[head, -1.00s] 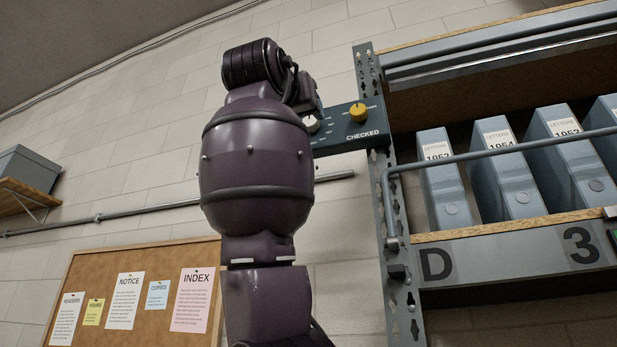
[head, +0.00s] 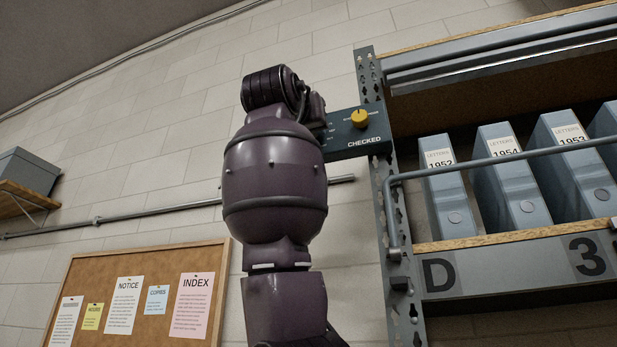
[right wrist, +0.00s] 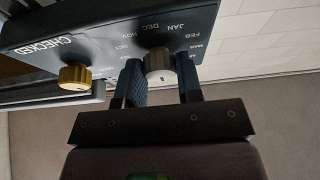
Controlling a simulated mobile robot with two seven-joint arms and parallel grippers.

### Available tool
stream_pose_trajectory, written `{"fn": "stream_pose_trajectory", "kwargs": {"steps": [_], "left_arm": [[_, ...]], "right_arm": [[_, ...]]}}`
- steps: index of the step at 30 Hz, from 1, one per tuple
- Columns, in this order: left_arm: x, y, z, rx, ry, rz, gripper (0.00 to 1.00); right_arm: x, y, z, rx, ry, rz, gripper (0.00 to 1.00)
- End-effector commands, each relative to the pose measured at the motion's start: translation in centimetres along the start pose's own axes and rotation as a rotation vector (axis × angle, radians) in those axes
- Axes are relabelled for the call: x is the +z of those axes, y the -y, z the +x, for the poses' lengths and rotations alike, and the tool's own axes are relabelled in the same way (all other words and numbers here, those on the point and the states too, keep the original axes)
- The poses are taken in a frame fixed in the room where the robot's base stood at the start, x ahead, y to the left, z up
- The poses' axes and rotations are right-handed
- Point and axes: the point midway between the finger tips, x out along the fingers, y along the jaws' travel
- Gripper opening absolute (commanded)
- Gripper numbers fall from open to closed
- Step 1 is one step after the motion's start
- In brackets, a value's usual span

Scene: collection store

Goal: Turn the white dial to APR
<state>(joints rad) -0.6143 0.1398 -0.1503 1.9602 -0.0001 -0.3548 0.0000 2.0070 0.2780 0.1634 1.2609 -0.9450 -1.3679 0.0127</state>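The white dial (right wrist: 159,66) sits on the dark blue-green panel (head: 340,146), ringed by month labels. JAN, FEB, DEC and NOV are readable in the right wrist view; others are partly hidden or blurred. I cannot tell which month it points to. My right gripper (right wrist: 161,82) has one finger on each side of the dial. A narrow gap shows by the finger on the right; contact at the other finger is unclear. In the head view my arm hides the dial and the gripper. My left gripper is not in view.
A yellow knob (head: 359,118) marked CHECKED is on the same panel, beside the white dial; it also shows in the right wrist view (right wrist: 75,77). A grey shelf upright (head: 395,230) and rail stand just right of the panel. A cork board (head: 150,260) hangs below left.

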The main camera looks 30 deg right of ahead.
Motion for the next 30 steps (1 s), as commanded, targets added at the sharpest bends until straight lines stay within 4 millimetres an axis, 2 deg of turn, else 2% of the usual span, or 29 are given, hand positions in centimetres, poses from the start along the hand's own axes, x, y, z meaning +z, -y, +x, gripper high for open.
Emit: {"fn": "stream_pose_trajectory", "kwargs": {"steps": [2, 14, 30], "left_arm": [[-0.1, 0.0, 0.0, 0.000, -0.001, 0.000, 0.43], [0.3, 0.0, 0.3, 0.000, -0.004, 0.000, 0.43], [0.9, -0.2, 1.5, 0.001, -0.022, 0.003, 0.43]], "right_arm": [[0.0, 0.0, 0.0, 0.000, 0.000, 0.000, 0.10], [0.0, -0.1, -0.1, -0.031, -0.002, -0.075, 0.10], [-0.1, -0.4, -0.1, -0.208, -0.002, -0.503, 0.10]]}}
